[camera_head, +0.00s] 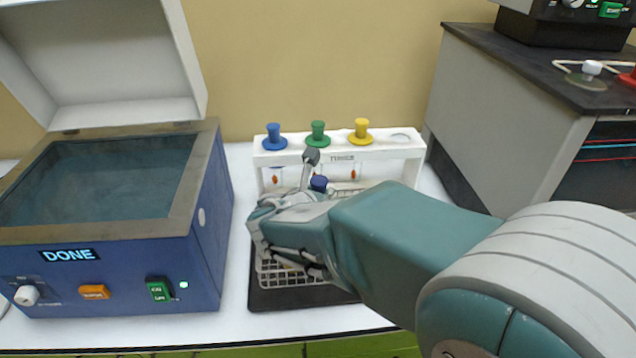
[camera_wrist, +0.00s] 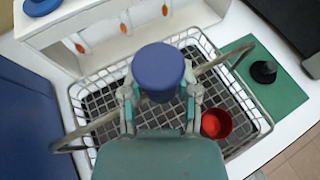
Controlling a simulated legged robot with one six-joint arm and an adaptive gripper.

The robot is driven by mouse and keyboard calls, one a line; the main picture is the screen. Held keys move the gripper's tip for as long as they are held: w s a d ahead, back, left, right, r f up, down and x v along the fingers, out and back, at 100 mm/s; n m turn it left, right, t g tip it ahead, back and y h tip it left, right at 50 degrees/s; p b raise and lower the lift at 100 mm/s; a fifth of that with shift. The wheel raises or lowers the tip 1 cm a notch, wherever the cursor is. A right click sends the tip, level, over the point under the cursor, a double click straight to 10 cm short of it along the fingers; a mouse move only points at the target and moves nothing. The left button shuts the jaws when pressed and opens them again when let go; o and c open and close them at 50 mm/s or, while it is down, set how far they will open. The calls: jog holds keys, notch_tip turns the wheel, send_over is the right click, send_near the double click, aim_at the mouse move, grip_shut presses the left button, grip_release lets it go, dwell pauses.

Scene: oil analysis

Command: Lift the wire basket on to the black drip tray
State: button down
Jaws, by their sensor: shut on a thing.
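The white wire basket (camera_wrist: 262,122) lies below my gripper (camera_wrist: 158,100) in the wrist view. A grey handle (camera_wrist: 213,63) arches over it, with a blue knob (camera_wrist: 158,68) on top. My gripper is shut on the knob, one finger on each side. In the head view the basket (camera_head: 268,272) shows over the black drip tray (camera_head: 268,301), partly hidden by my gripper (camera_head: 290,215). I cannot tell whether its bottom touches the tray. A red cup (camera_wrist: 216,124) is inside the basket.
A white rack (camera_head: 390,152) with blue, green and yellow knobs stands close behind the basket. A blue machine (camera_head: 110,270) with its lid up and a DONE display stands left. A green mat (camera_wrist: 285,98) with a black knobbed thing (camera_wrist: 264,71) lies beside the basket.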

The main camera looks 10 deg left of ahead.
jog(key=shift+f, duration=2.1)
jog(key=shift+c, duration=1.3)
grip_release()
jog(key=v, duration=1.2)
